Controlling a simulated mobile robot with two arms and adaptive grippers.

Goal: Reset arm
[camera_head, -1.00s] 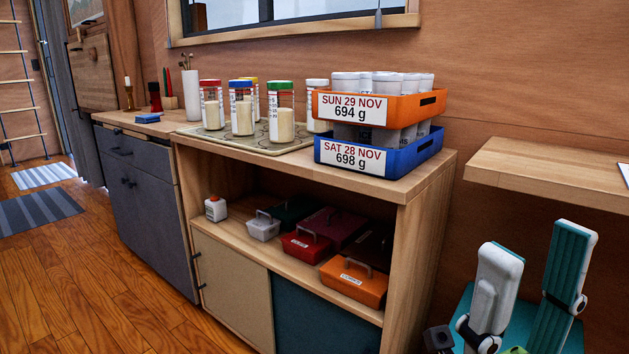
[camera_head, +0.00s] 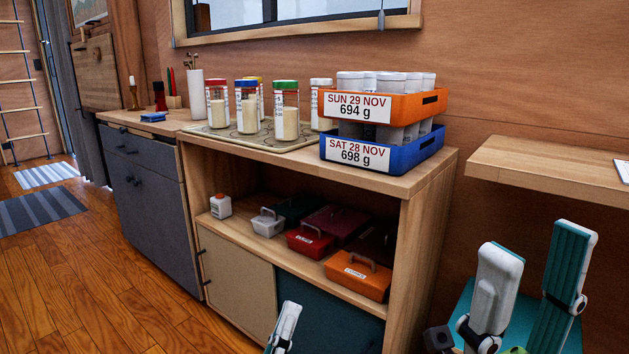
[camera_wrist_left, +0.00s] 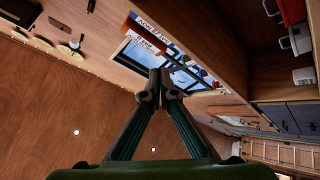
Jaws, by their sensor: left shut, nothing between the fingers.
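My left gripper (camera_wrist_left: 161,82) shows in the left wrist view with its two dark fingers meeting at the tips. It is shut and empty, with open space around the tips. White and teal links of my right arm (camera_head: 495,295) stand at the lower right.
A wooden cabinet (camera_head: 425,215) bears stacked orange (camera_head: 408,106) and blue (camera_head: 412,154) trays of white-lidded containers. Several jars stand on a mat (camera_head: 225,136). Its shelf holds toolboxes (camera_head: 358,279). A wooden ledge (camera_head: 545,172) juts out at right.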

